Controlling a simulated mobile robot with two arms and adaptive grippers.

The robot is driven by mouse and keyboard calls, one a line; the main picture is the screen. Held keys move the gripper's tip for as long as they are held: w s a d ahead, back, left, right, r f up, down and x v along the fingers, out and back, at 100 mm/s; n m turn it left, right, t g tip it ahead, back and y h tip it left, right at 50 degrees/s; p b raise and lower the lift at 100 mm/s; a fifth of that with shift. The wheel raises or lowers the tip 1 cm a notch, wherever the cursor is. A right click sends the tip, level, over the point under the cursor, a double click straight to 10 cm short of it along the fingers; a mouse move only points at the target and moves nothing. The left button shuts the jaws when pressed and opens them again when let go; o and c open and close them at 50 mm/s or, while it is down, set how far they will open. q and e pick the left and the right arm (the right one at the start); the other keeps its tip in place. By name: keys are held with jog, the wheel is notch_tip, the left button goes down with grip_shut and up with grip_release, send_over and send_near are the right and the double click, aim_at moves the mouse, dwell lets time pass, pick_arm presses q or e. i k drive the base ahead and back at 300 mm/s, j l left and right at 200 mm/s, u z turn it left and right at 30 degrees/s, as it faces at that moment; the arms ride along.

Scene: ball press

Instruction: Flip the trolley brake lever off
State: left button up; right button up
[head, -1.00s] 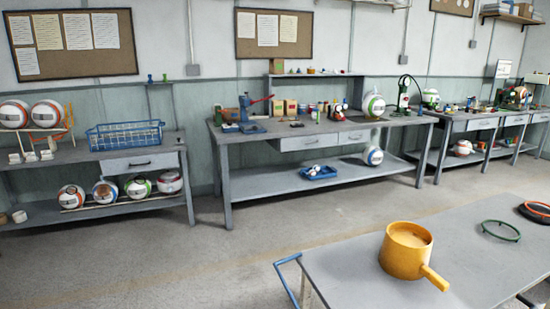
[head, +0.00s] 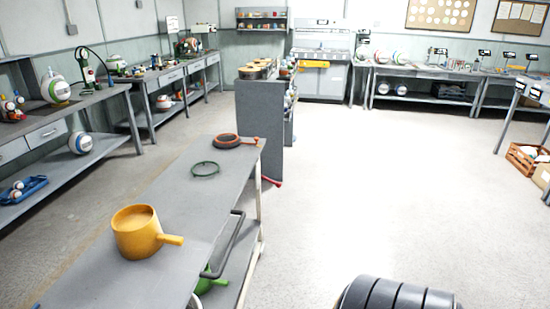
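A grey two-level table (head: 190,190), which may be the trolley, runs from the bottom left toward the middle of the head view. A dark bar handle (head: 236,243) is on its right side. A small red piece (head: 272,181) shows low near the floor beyond its far end; I cannot tell whether it is the brake lever or what it belongs to. No brake lever is clearly visible. Neither of my grippers is in view.
A yellow pot (head: 139,231), a green ring (head: 205,169) and an orange-black ring (head: 227,141) lie on the grey table. A grey cabinet (head: 259,128) stands beyond it. A black ribbed object (head: 392,296) is at the bottom edge. Open floor (head: 370,180) lies right.

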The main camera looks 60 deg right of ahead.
aim_at(278, 184)
jog(key=z, duration=1.9)
jog(key=i+l, duration=0.4)
jog(key=i, duration=0.15)
jog(key=i+l, duration=0.4)
jog(key=i+u, duration=0.15)
jog(key=u, duration=1.15)
